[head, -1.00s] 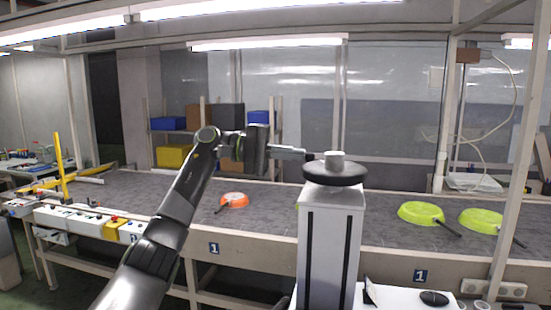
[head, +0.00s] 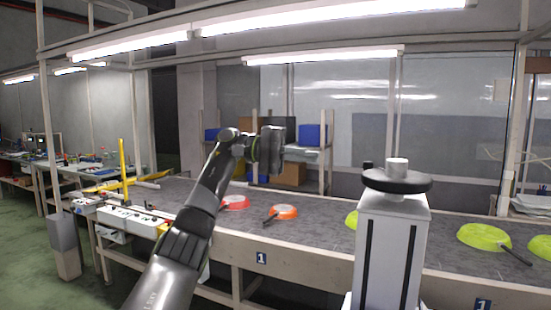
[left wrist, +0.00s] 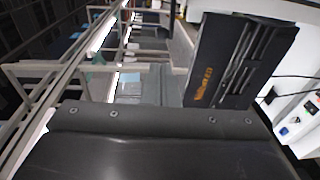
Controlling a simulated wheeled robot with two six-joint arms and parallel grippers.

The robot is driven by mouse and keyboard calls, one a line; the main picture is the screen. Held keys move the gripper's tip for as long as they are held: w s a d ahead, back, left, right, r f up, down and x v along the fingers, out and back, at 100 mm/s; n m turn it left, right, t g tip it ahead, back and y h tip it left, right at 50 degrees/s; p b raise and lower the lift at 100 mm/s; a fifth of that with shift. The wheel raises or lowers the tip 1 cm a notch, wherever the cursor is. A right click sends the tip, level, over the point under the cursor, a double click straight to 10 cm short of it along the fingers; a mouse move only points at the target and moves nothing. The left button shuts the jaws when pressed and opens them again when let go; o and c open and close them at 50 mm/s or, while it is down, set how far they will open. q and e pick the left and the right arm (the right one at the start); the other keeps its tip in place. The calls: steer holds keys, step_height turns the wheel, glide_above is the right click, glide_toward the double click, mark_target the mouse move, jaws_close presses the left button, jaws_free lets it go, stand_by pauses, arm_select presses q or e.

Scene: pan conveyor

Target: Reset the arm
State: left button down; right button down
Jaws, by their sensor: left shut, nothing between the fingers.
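My left arm rises from the bottom of the head view. Its gripper end (head: 277,152) is held up over the far side of the conveyor, in front of the shelf. The fingers are small and hard to make out against the background; nothing shows held. The left wrist view is mostly filled by dark arm surfaces, and no pan shows there. My right gripper is not in view.
The grey conveyor (head: 330,236) carries a red pan (head: 236,202), an orange pan (head: 285,212) and yellow-green pans (head: 482,237) farther right. A white control box (head: 130,218) and a yellow post (head: 123,160) stand at left. Blue bins (head: 310,134) sit on a shelf behind.

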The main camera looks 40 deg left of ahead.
arm_select(q)
steer(key=v, duration=0.7)
steer(key=shift+a, duration=0.3)
steer(key=shift+s, duration=0.1)
